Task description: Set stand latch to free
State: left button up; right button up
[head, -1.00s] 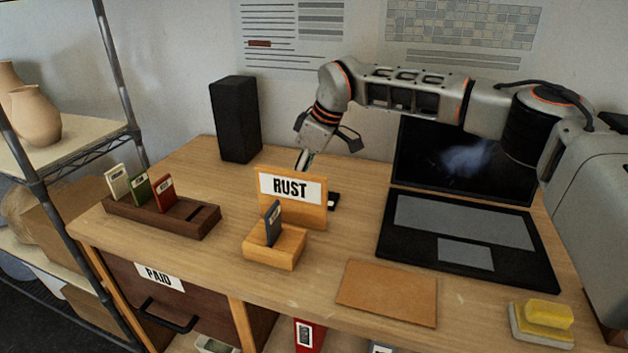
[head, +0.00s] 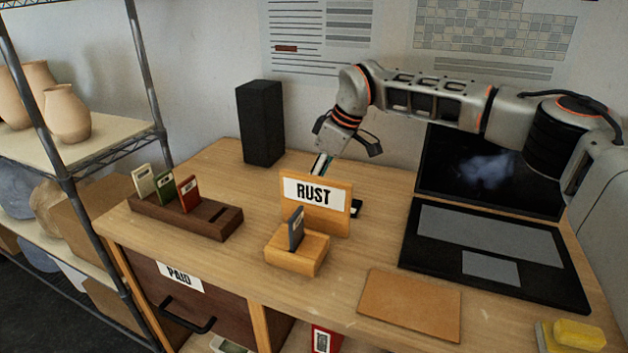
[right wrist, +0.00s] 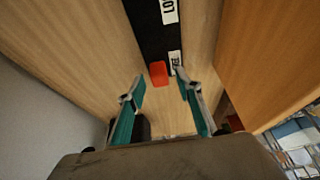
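The wooden stand with the RUST sign (head: 330,216) is on the desk, with a grey card (head: 296,229) in its front block. In the right wrist view a black latch plate (right wrist: 152,35) carries white labels, one starting "LO" and one ending "EE". A red latch knob (right wrist: 158,74) sits beside the "EE" label (right wrist: 175,62). My right gripper (right wrist: 160,80) is open, its teal fingers on either side of the knob's line, with the knob near the tips; contact cannot be told. In the head view this gripper (head: 322,164) is behind the sign, which hides the latch. My left gripper is out of view.
A dark wooden rack (head: 190,217) with several cards is left of the stand. A black speaker (head: 261,125) stands behind. A laptop (head: 490,250) and brown mat (head: 410,305) lie to the right. Bare desk surrounds the stand.

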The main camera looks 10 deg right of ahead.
jog(key=v, duration=1.1)
jog(key=shift+d+r, duration=0.15)
jog(key=shift+r, duration=0.15)
jog(key=shift+s, duration=0.15)
